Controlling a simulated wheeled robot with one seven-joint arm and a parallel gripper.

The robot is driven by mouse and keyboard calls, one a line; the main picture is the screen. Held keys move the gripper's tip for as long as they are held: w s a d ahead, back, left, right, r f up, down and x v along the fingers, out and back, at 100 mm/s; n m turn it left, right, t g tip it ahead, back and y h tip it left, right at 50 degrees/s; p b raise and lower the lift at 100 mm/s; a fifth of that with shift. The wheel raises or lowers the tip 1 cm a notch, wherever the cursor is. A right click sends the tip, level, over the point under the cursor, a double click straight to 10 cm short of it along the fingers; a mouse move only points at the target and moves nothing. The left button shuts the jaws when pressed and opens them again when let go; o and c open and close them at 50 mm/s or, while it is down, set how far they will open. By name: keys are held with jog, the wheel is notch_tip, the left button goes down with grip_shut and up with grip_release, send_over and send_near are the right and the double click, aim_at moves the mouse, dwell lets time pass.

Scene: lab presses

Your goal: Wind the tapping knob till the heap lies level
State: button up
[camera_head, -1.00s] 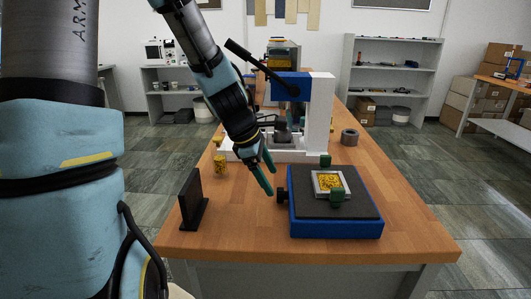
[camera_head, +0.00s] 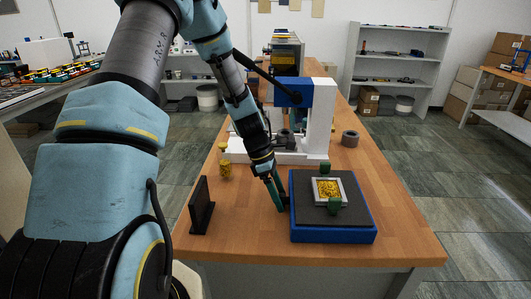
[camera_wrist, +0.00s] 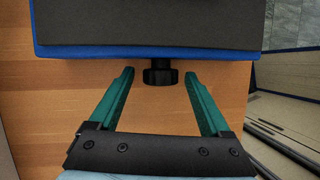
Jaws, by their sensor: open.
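The tapping knob is a small black knob (camera_wrist: 160,73) on the side of a blue base (camera_head: 334,234) with a dark grey top. In the wrist view it sits between and just beyond my open, empty fingertips, with a gap on each side. My gripper (camera_head: 277,194) is at the left side of the base in the head view, and its green fingers (camera_wrist: 160,82) show in the wrist view. A pale square frame (camera_head: 344,181) on the grey top holds a yellow granular heap (camera_head: 328,188). The heap looks uneven. In the head view my fingers mostly hide the knob.
A black upright plate (camera_head: 201,205) stands left of my gripper. A yellow-filled jar (camera_head: 225,169) stands behind it. A white and blue press (camera_head: 319,115) with a black lever is farther back, with a grey ring (camera_head: 350,138) to its right. The front table edge is clear.

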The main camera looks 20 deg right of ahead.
jog(key=shift+w+r, duration=0.15)
jog(key=b+v, duration=0.3)
jog(key=v, duration=0.7)
jog(key=shift+r, duration=0.2)
jog(key=shift+a, duration=0.1)
